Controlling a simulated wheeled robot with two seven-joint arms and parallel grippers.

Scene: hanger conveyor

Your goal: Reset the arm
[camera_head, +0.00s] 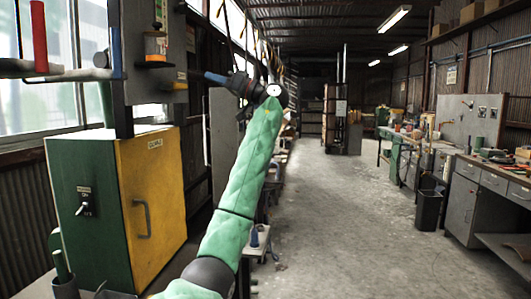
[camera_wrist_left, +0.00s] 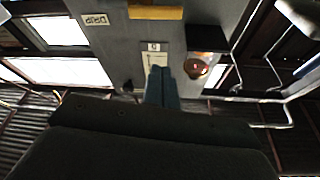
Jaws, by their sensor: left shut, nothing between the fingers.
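My left arm, in a green padded sleeve, rises from the bottom middle of the head view. My left gripper (camera_head: 210,76) is at its upper end and points left toward the grey post. Its blue fingers are together and empty, clear of any object. In the left wrist view the shut fingers (camera_wrist_left: 162,86) point at a grey panel (camera_wrist_left: 130,45) with a small white label (camera_wrist_left: 153,60). I cannot tell the gap between fingertips and panel. My right gripper is in neither view.
A green and yellow cabinet (camera_head: 165,180) stands at the left below the gripper. A rail with a red handle (camera_head: 39,36) is at upper left. Workbenches (camera_head: 478,200) and a dark bin (camera_head: 428,209) line the right. The central floor (camera_head: 340,220) is clear.

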